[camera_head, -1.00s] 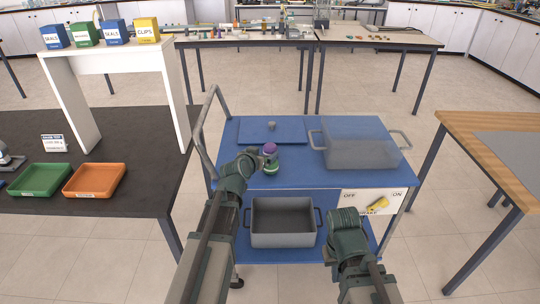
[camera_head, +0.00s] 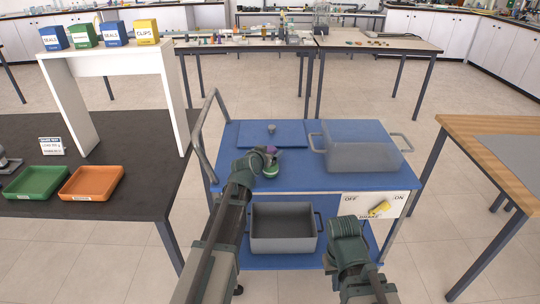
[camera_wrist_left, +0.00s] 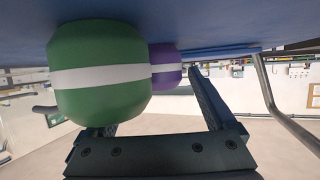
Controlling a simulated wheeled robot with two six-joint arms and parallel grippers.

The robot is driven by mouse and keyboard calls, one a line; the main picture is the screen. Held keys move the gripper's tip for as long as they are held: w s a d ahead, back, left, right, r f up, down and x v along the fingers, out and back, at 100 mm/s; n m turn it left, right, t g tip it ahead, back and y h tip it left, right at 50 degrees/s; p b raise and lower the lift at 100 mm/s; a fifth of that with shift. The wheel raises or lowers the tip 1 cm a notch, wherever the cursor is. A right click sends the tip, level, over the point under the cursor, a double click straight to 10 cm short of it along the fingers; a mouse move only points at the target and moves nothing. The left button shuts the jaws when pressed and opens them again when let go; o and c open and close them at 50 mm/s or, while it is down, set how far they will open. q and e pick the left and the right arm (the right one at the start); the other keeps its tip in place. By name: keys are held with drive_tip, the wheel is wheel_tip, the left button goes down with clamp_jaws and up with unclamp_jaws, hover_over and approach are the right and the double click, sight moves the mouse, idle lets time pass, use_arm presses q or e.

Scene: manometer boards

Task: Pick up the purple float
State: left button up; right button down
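The purple float (camera_head: 271,150) stands on the blue cart top, just behind the green float (camera_head: 272,169). In the left wrist view the purple float (camera_wrist_left: 166,66) has a white band and is partly hidden by the nearer, white-banded green float (camera_wrist_left: 98,76). My left gripper (camera_head: 265,158) is at the floats, low over the cart. In the wrist view its jaws are apart; one finger lies just right of the purple float, the other is mostly hidden behind the green float. My right gripper (camera_head: 346,229) is in front of the cart; its fingers cannot be made out.
The cart top (camera_head: 300,178) also carries a see-through grey bin (camera_head: 362,157) and a flat blue lid (camera_head: 250,133) with a knob. A grey bin (camera_head: 283,243) sits on the lower shelf. A handrail (camera_head: 199,150) rises at the cart's left. A brake panel (camera_head: 355,208) is at front right.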

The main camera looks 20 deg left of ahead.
sight(269, 150)
use_arm(q)
drive_tip(key=c, duration=1.1)
drive_tip(key=shift+c, duration=0.2)
wheel_tip(269, 150, up, 10)
drive_tip(key=p, duration=1)
